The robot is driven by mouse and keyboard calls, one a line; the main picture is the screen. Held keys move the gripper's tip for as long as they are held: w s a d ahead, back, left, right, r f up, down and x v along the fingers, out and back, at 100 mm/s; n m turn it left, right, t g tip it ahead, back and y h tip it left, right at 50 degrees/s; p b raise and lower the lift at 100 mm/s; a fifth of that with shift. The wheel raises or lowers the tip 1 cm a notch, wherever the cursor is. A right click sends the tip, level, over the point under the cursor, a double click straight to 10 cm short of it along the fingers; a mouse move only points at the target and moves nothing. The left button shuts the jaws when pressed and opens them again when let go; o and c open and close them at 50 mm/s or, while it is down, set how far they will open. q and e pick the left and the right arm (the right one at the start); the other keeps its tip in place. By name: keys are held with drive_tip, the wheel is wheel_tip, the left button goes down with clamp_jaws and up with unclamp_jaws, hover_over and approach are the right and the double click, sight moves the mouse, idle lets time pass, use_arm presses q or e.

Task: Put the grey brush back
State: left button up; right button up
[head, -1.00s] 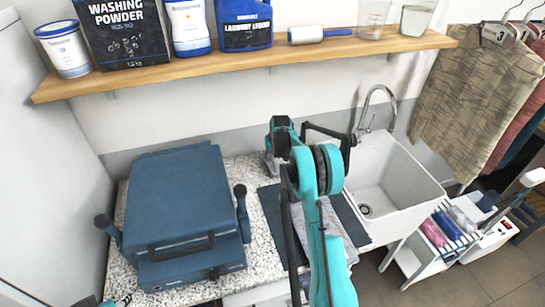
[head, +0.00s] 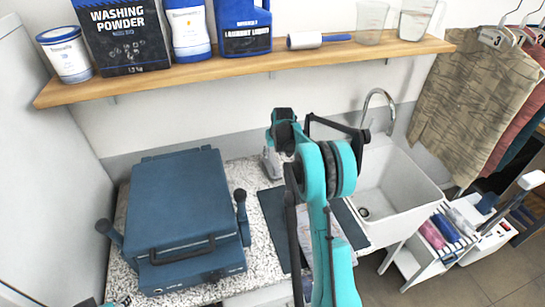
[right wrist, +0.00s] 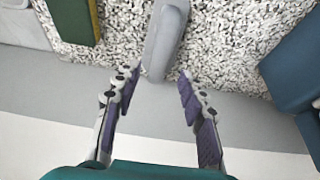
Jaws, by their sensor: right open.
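The grey brush (right wrist: 166,38) shows in the right wrist view as a long, pale grey, rounded piece over the speckled counter. My right gripper (right wrist: 158,78) is open. Its two purple-padded fingers are apart, and the near end of the brush lies at the gap between their tips. Neither finger clearly touches it. In the head view my right gripper (head: 271,163) points down at the back of the counter, partly behind my own arm, and the brush cannot be made out there. Only a sliver of my left arm shows at the bottom left; its gripper is not visible.
A blue press (head: 180,200) stands left on the speckled counter (head: 262,240). A dark mat (head: 273,212) lies under my right arm. The white sink (head: 400,190) is to the right. A wooden shelf (head: 200,77) with bottles, a roller (head: 318,40) and jugs runs above. A trolley stands lower right.

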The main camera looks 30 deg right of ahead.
drive_tip(key=v, duration=0.5)
idle(0.5)
